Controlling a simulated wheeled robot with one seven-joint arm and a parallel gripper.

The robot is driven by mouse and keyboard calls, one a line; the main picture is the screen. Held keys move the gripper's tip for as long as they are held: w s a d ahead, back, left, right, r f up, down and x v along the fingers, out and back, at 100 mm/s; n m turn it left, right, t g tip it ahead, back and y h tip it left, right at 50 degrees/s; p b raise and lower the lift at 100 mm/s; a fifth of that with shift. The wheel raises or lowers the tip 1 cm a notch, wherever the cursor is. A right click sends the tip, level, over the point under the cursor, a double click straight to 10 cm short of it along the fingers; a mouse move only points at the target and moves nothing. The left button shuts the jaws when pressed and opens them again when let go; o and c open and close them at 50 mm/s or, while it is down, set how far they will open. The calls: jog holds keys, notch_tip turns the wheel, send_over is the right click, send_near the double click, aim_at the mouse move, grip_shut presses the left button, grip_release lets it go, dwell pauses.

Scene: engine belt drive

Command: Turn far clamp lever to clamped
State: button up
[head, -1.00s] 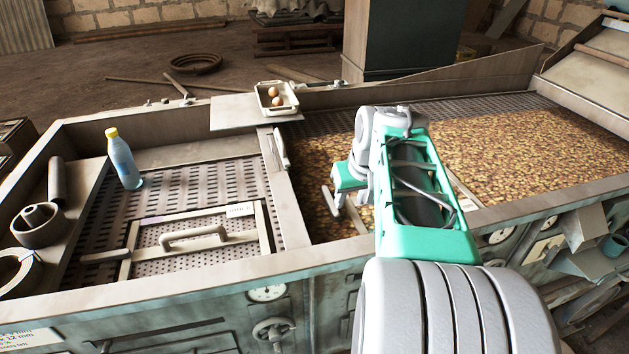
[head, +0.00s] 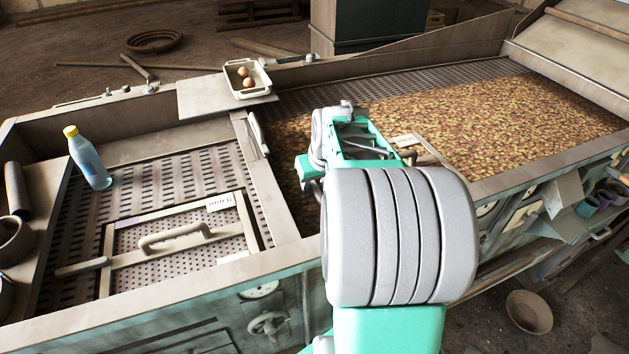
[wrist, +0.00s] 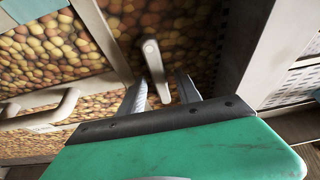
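In the wrist view a pale grey lever (wrist: 152,62) with a rounded end stands out over the round produce, just beyond my fingertips. My gripper (wrist: 161,80) is open, with one finger on each side of the lever's lower part. I see no clear contact. In the head view my arm hides the gripper and this spot. Another pale lever (head: 256,132) shows on the divider beyond my arm, and a grey lever (head: 83,267) lies beside the left screen frame. I cannot tell whether the wrist-view lever is one of these.
A screen frame with a handle (wrist: 45,112) lies left of my fingers in the wrist view, and a beige rail (wrist: 262,50) runs close on the right. In the head view, a bottle (head: 88,158) and a small tray (head: 247,82) stand well left of my arm.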

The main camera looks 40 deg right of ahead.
jog(key=shift+c, duration=0.2)
grip_shut()
dwell(0.3)
jog(key=shift+m+b, duration=0.3)
jog(key=m+h+b, duration=0.1)
jog(key=m+b, duration=0.1)
jog(key=m, duration=0.1)
jog(key=shift+w+a+f+g, duration=0.1)
jog(key=shift+a+g, duration=0.05)
jog(key=shift+g, duration=0.15)
jog(key=m+b, duration=0.1)
jog(key=m, duration=0.1)
jog(key=m+g+h+b, duration=0.1)
jog(key=m, duration=0.2)
jog(key=shift+w+h, duration=0.1)
jog(key=shift+h, duration=0.2)
jog(key=m+g, duration=0.1)
jog(key=m, duration=0.1)
jog(key=m+g, duration=0.1)
jog(key=m, duration=0.1)
jog(key=shift+w+a+r+m+h, duration=0.1)
jog(key=shift+w+r+m+h, duration=0.1)
jog(key=shift+m+h, duration=0.15)
jog(key=shift+m+g+p, duration=0.65)
jog(key=shift+m+g, duration=0.25)
jog(key=shift+m, duration=1.35)
